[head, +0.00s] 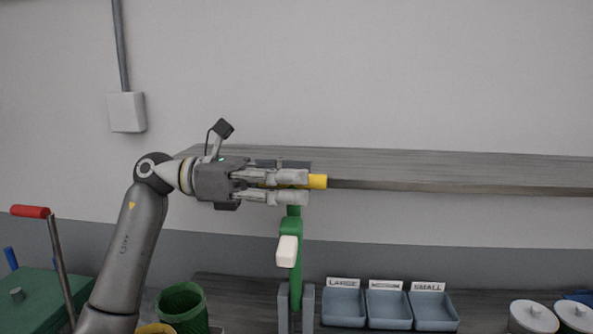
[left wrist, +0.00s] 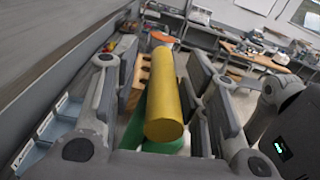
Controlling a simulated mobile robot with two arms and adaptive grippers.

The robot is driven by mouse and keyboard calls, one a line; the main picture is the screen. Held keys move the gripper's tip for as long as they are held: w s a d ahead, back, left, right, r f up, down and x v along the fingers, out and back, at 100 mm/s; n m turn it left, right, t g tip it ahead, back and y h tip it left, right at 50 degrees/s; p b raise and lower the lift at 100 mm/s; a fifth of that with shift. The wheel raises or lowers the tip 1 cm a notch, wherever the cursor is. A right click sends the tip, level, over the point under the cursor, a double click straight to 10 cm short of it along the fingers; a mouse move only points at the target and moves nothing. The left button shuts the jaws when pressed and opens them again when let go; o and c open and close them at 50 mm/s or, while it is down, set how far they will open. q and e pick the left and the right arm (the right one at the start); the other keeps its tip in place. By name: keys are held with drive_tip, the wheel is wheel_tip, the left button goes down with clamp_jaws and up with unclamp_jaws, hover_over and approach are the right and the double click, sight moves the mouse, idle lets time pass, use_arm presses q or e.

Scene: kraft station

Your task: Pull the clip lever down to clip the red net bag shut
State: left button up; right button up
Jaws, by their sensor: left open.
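The clip lever's yellow handle (head: 319,181) pokes out past the fingertips of my left gripper (head: 300,188), at the height of the grey shelf. In the left wrist view the yellow handle (left wrist: 164,105) lies between the two spread fingers, with gaps on either side. My left gripper is open around it. The green clip stand (head: 292,232) rises below the handle, with a white block (head: 288,250) on its front; some green also shows under the handle in the wrist view. I cannot make out the red net bag in either view. My right gripper is not in view.
A grey shelf (head: 450,172) runs along the wall close behind my gripper. Below are blue-grey trays labelled large (head: 343,308), medium (head: 388,309) and small (head: 432,311). A green cup (head: 182,306) and a red-handled crank (head: 30,211) are at left, white lids (head: 534,316) at right.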

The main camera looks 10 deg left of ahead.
sight(283, 266)
use_arm(q)
drive_tip(key=shift+s+d, duration=0.15)
drive_tip(key=shift+d, duration=0.15)
clamp_jaws()
drive_tip(key=shift+s+f+b, duration=0.3)
drive_tip(key=shift+s+b, duration=0.05)
drive_tip(key=shift+b, duration=0.4)
drive_tip(key=s+f+m+b, duration=0.1)
drive_tip(key=s+m+b, duration=0.1)
drive_tip(key=s+b, duration=0.2)
drive_tip(key=s+f+m+b, duration=0.1)
drive_tip(key=s+f+b, duration=0.1)
drive_tip(key=b, duration=0.3)
drive_tip(key=s+f+m+b, duration=0.2)
drive_tip(key=s+b, duration=0.2)
drive_tip(key=s, duration=0.1)
drive_tip(key=shift+s+f+m+b, duration=0.15)
drive_tip(key=shift+s+m+b, duration=0.15)
drive_tip(key=shift+s+f+b, duration=0.3)
drive_tip(key=shift+s+b, duration=0.15)
drive_tip(key=shift+s, duration=0.05)
drive_tip(key=shift+s+f+b, duration=0.25)
drive_tip(key=shift+s+b, duration=0.15)
drive_tip(key=shift+s, duration=0.05)
